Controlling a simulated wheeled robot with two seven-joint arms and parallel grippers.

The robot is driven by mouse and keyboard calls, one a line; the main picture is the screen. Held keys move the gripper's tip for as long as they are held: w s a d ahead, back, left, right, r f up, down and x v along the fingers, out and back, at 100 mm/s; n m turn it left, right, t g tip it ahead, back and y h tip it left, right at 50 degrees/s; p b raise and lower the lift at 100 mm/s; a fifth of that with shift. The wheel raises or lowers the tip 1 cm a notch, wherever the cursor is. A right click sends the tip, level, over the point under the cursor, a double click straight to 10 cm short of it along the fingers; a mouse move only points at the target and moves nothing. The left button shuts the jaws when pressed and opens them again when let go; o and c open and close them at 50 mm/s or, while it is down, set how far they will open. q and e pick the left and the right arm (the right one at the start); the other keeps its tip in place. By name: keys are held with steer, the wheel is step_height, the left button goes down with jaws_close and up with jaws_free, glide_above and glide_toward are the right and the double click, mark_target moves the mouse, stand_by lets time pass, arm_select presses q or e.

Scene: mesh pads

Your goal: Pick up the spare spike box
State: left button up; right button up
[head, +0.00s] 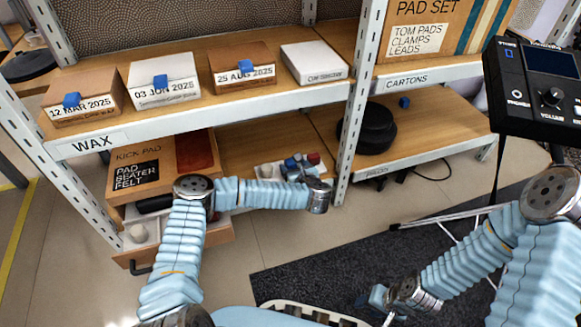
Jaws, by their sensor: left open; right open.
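I cannot read "spike" on any box, so I cannot tell which is the spare spike box. On the upper shelf stand a brown box dated 12 MAR 2025 (88,85), a white box dated 03 JUN 2025 (164,69), a brown box dated 25 AUG 2025 (240,55) and a plain white box (314,58) with small unreadable print. My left gripper (318,198) is at the end of the forearm, in front of the lower shelf, apart from these boxes; its fingers are hardly visible. My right gripper (378,298) is low over the dark mat, empty, partly hidden by its wrist.
A KICK PAD box (150,155) lies below, above an open drawer (140,258). A white tray (262,172) holds blue and red pieces. Round black pads (372,128) sit on the lower right shelf. A metal post (356,100) divides the bays. A black module (535,85) stands at right.

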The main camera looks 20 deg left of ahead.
arm_select(q)
steer(key=shift+x, duration=1.2)
steer(key=c, duration=1.1)
steer(key=shift+o, duration=0.2)
